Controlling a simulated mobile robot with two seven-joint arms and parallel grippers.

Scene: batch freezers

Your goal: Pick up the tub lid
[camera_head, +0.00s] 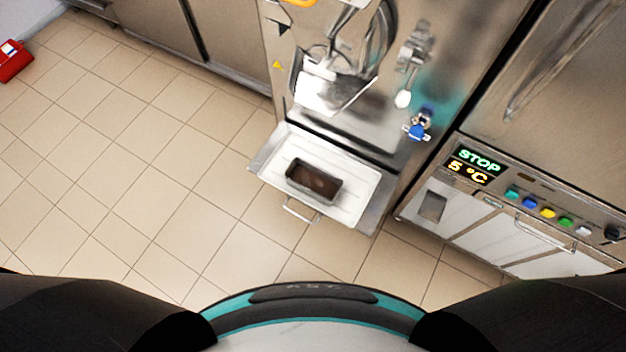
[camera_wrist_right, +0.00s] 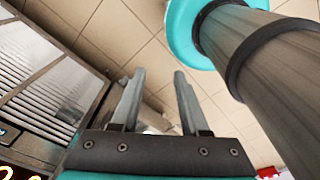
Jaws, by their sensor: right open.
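A small metal tub (camera_head: 314,181) with dark brown contents sits on the pull-out shelf of a steel machine in the head view. I cannot make out a separate tub lid in either view. My right gripper (camera_wrist_right: 158,75) shows in the right wrist view, its two fingers apart with nothing held between them. Tiled floor shows beyond the fingertips, and a pale shape low between the fingers is too unclear to name. Neither gripper shows in the head view, so the right gripper's distance to the tub cannot be told.
The white shelf (camera_head: 352,205) juts out from the batch freezer (camera_head: 340,132). A steel cabinet with a display (camera_head: 475,165) reading STOP and 5 °C stands to its right. A red object (camera_head: 14,60) is at the far left. The tiled floor (camera_head: 130,165) on the left is clear.

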